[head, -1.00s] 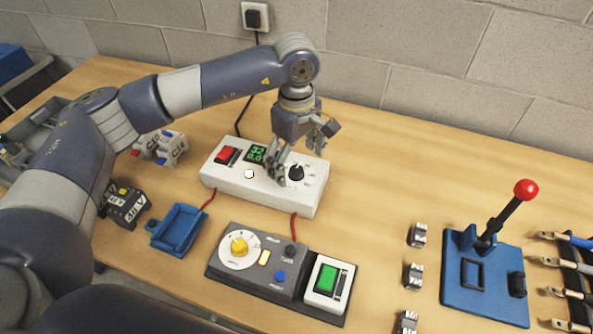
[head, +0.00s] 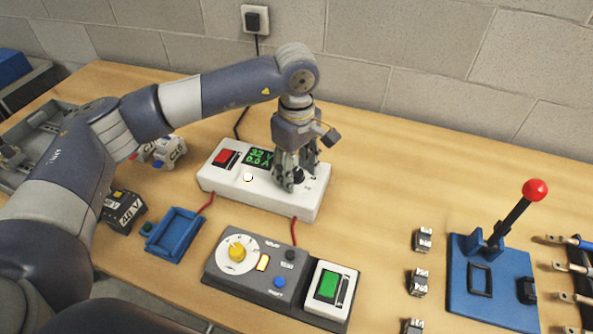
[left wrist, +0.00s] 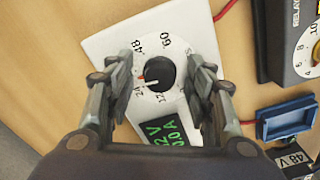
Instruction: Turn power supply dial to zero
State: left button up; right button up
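The white power supply (head: 220,184) lies on the table with a red switch (head: 225,158) and a green-lit display (head: 259,157) that reads about 32 V and 0.0 A. Its black dial (left wrist: 160,73) has a white pointer and stands in a ring of numbers including 12, 24, 48 and 60. My left gripper (head: 295,184) points down over the dial. In the left wrist view its fingers (left wrist: 163,72) are open on either side of the dial, with gaps between. My right gripper is out of view.
A grey relay box (head: 255,270) with a yellow knob and a green-button unit (head: 327,287) stand in front. A blue tray (head: 175,236) and a 48 V block (head: 125,211) are at left. A red-knobbed lever (head: 510,219) stands at right.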

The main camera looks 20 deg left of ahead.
pick_arm(q)
jog(key=shift+s+f, duration=0.1)
jog(key=shift+s, duration=0.05)
jog(key=c, duration=0.5)
jog(key=shift+f, duration=0.1)
jog(key=n+b, duration=0.1)
jog(key=n, duration=0.2)
jog(key=shift+f+n, duration=0.15)
jog(key=shift+n, duration=0.25)
jog(key=n, duration=0.5)
jog(key=shift+s+b, duration=0.1)
jog(key=shift+b, duration=0.25)
jog(key=n, duration=0.6)
jog(key=shift+b, duration=0.3)
jog(key=n, duration=0.5)
jog(key=o, duration=1.7)
jog(key=shift+w, duration=0.2)
jog(key=shift+r, duration=0.25)
